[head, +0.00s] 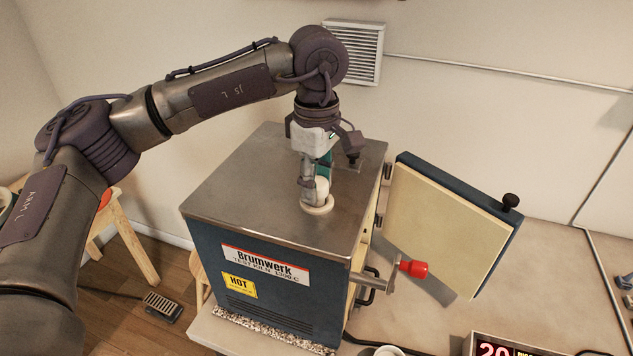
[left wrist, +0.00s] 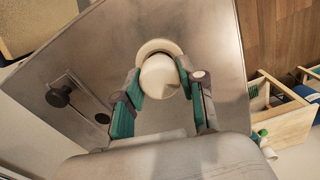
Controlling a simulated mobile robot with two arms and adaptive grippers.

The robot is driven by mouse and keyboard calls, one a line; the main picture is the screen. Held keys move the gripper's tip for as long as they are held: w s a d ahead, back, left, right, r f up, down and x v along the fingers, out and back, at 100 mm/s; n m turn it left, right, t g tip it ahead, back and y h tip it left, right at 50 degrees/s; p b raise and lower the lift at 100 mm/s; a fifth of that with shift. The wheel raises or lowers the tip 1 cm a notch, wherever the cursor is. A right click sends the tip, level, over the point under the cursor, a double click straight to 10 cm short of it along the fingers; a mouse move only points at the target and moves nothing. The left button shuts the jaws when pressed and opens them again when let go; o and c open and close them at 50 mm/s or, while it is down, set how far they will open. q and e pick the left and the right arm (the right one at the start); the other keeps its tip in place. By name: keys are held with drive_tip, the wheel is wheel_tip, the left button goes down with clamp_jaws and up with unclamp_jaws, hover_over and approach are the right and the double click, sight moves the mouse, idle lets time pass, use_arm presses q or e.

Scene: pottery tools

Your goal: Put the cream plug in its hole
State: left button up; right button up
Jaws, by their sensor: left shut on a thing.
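The cream plug (head: 322,188) is a small pale cylinder over the top of the blue kiln (head: 225,205). My left gripper (head: 315,187) points down and is shut on the plug. In the left wrist view, the plug (left wrist: 159,77) sits between the two green-and-grey fingers of the gripper (left wrist: 160,84). A cream ring (head: 317,208) on the kiln's metal top lies directly under the plug; it also shows in the left wrist view (left wrist: 157,44), partly covered by the plug. The hole inside the ring is hidden. I cannot tell whether the plug's lower end is inside it.
A dark knob (left wrist: 60,96) rises from the kiln top. A red-digit display (head: 505,347) is at the front right. The bench on the right is mostly clear.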

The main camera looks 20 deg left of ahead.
sight(317, 182)
use_arm(q)
drive_tip(key=shift+f+b, duration=0.5)
drive_tip(key=shift+f, duration=0.1)
drive_tip(key=o, duration=0.9)
drive_tip(key=shift+c, duration=0.2)
drive_tip(key=shift+r, duration=0.15)
drive_tip(key=shift+r+p, duration=3.25)
drive_tip(key=shift+r, duration=2.15)
drive_tip(key=shift+f, duration=0.1)
